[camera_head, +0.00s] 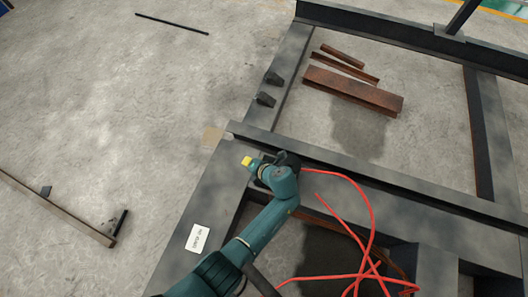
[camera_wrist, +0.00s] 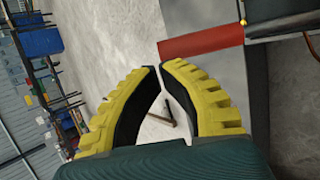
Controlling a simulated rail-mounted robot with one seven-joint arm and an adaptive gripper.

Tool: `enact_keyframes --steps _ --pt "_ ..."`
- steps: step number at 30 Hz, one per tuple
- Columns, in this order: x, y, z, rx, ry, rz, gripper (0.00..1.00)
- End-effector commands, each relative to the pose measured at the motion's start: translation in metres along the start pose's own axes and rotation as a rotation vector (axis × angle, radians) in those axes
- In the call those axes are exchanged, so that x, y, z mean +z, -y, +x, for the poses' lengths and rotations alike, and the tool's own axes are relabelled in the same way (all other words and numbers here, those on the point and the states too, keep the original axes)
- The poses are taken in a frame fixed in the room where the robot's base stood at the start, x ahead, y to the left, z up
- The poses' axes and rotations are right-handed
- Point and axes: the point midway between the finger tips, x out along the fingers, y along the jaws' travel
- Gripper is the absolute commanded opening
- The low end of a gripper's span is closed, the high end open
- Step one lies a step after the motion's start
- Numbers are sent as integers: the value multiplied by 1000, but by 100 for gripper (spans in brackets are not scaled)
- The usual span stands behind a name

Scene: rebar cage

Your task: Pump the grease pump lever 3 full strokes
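My gripper (camera_head: 246,161) shows in the head view as a small yellow tip at the end of my teal arm, above the dark steel frame. In the wrist view, the two yellow, black-padded fingers of my gripper (camera_wrist: 159,66) are closed so that their tips almost meet, with nothing between them. A red bar (camera_wrist: 202,38) lies just beyond the tips; it may be the grease pump lever, but I cannot tell for sure. It appears apart from the fingers. A small yellow piece (camera_wrist: 243,21) sits at its right end. No pump body is clearly recognisable in the head view.
A red hose (camera_head: 371,205) loops over the dark steel frame (camera_head: 345,180) right of my arm. Rusty steel pieces (camera_head: 352,91) lie inside the frame. A white label (camera_head: 198,238) is on the near beam. Blue bins (camera_wrist: 40,40) stand on distant shelving. Open concrete floor lies left.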

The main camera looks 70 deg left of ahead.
Motion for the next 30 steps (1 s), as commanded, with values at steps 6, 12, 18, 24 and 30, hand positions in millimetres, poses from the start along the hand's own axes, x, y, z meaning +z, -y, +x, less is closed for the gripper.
enact_keyframes --steps 6,12,18,24,30 --pt "8 -5 3 -2 14 -15 0" --pt "4 -4 9 -1 11 -12 0" --pt "1 -2 11 -1 8 -9 0" --pt "-3 -2 22 -1 6 -9 0" --pt "-4 -2 24 -1 7 -9 0"
